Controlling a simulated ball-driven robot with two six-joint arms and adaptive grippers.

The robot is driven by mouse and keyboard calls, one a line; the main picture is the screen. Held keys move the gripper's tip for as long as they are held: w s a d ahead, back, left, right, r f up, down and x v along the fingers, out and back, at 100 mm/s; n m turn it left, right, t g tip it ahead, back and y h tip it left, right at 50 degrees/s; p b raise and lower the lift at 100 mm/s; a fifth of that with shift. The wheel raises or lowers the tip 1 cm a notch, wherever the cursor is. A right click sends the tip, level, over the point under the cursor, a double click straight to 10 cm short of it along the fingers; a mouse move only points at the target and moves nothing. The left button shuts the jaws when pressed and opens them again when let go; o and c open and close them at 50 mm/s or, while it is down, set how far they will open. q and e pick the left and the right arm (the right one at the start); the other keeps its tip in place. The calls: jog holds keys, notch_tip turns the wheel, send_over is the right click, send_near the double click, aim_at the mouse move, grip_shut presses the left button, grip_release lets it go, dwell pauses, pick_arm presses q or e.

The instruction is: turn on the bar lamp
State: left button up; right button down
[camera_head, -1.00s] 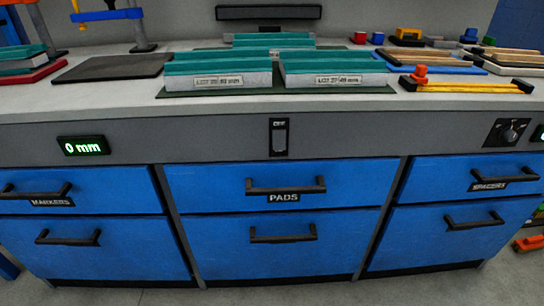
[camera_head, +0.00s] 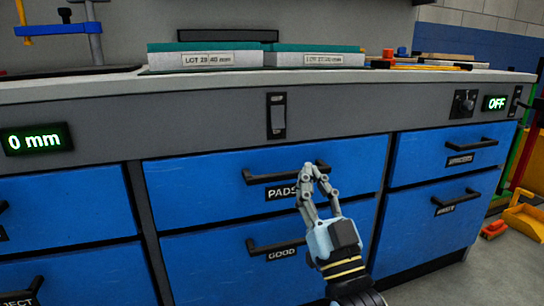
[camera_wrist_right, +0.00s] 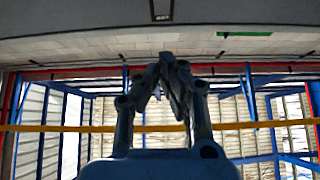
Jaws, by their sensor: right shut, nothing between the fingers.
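A dark bar lamp (camera_head: 228,36) sits low on the back wall above the bench and looks unlit. A dark rocker switch (camera_head: 277,115) is set upright in the grey front panel above the middle drawers; its small label is too blurred to read now. My right gripper (camera_head: 312,168) is shut and empty, pointing up, below and right of the switch in the head view, in front of the PADS drawer handle. Its closed fingers also show in the right wrist view (camera_wrist_right: 168,62). My left gripper is not in view.
Blue drawers with protruding dark handles, such as the PADS handle (camera_head: 285,175), fill the bench front. A dark knob (camera_head: 464,102) and an OFF display (camera_head: 496,103) are at the right. A 0 mm display (camera_head: 36,139) is at the left.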

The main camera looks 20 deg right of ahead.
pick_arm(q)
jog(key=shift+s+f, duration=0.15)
pick_arm(e)
jog(key=shift+w, duration=0.1)
jog(key=b, duration=0.2)
send_near(280, 112)
notch_tip(280, 112, up, 3)
jog(key=w+b, duration=0.1)
jog(key=w, duration=0.2)
jog(key=shift+w+f+b, duration=0.15)
jog(key=shift+w+b, duration=0.05)
jog(key=shift+b, duration=0.2)
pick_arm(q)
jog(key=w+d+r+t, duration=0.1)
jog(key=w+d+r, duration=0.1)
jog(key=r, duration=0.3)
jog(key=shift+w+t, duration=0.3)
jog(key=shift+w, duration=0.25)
pick_arm(e)
jog(key=shift+w, duration=0.3)
